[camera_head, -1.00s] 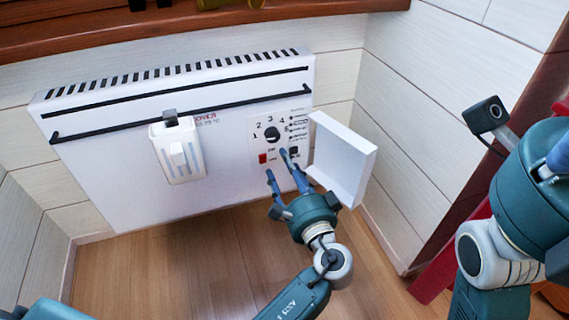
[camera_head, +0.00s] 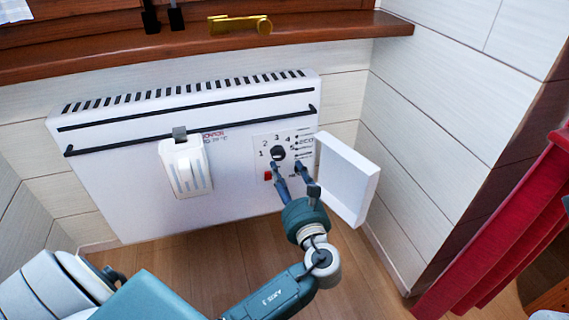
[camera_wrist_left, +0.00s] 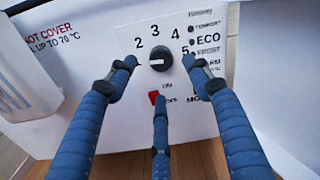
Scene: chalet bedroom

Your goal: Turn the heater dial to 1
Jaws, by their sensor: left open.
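The heater (camera_head: 110,190) is a white wall panel. Its round black dial (camera_head: 278,153) is on the control panel at the right, with numbers 1 to 5 around it. In the wrist view the dial (camera_wrist_left: 160,57) carries a light mark that appears to lie toward the left; the 1 is hidden there behind a finger. My left gripper (camera_head: 289,168) is open just in front of the panel. In the wrist view two fingertips of the left gripper (camera_wrist_left: 158,68) flank the dial and the third is below, near the red switch (camera_wrist_left: 156,98). I cannot tell whether any finger touches. My right gripper is out of view.
A white cover flap (camera_head: 347,178) stands open right of the controls, close to my left gripper. A white container (camera_head: 187,168) hangs from the heater's black rail. A wooden sill (camera_head: 330,38) runs above. A red curtain (camera_head: 500,235) hangs at the right.

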